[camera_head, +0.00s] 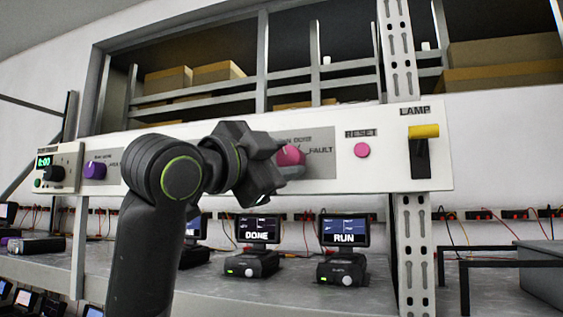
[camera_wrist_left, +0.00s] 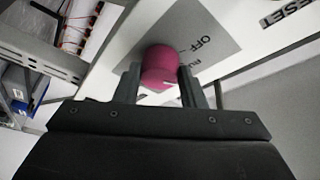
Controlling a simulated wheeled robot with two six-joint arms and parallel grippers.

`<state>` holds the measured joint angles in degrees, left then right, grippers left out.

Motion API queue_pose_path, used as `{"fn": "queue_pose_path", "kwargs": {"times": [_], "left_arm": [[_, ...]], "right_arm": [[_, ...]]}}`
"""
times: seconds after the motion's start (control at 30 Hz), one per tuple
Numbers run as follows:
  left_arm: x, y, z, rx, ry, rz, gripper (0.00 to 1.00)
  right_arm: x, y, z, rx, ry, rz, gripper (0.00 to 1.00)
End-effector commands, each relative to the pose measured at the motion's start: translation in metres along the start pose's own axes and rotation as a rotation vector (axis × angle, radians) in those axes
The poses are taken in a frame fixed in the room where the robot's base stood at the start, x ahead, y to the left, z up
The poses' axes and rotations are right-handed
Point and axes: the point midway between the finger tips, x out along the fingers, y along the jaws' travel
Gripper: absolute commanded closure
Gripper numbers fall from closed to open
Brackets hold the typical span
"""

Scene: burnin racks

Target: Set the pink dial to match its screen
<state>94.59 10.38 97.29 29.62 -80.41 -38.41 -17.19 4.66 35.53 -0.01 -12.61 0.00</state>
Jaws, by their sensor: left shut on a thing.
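The pink dial (camera_head: 290,155) sits on a grey label plate on the white panel in the head view, partly hidden by my left gripper (camera_head: 272,165). Beside it the word FAULT shows; the rest of its label is partly covered. In the left wrist view the pink dial (camera_wrist_left: 160,68) is between the two fingers of my left gripper (camera_wrist_left: 158,85), which is shut on it. A white mark shows on the dial's lower edge, and OFF is printed beside it. My right gripper is not in view.
The white panel (camera_head: 400,150) also carries a purple dial (camera_head: 95,170), a black dial (camera_head: 54,174), a pink RESET button (camera_head: 362,150) and a yellow-handled LAMP lever (camera_head: 423,131). A grey upright post (camera_head: 413,250) runs below the panel at the right. Orange cables hang behind the shelf.

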Motion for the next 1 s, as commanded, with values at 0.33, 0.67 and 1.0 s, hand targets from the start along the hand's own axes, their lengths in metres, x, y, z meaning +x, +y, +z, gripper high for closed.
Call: {"fn": "queue_pose_path", "kwargs": {"times": [0.33, 0.67, 1.0], "left_arm": [[-0.0002, -0.0008, -0.0009, 0.017, 0.001, 0.006, 0.86], [-0.0001, -0.0005, -0.0006, 0.016, 0.000, 0.006, 0.42], [-0.0030, 0.0002, 0.0005, 0.016, -0.001, 0.006, 0.42]], "right_arm": [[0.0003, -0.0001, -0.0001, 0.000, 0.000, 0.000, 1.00], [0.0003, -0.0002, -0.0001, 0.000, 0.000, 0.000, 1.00], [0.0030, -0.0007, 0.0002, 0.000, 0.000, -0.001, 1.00]]}}
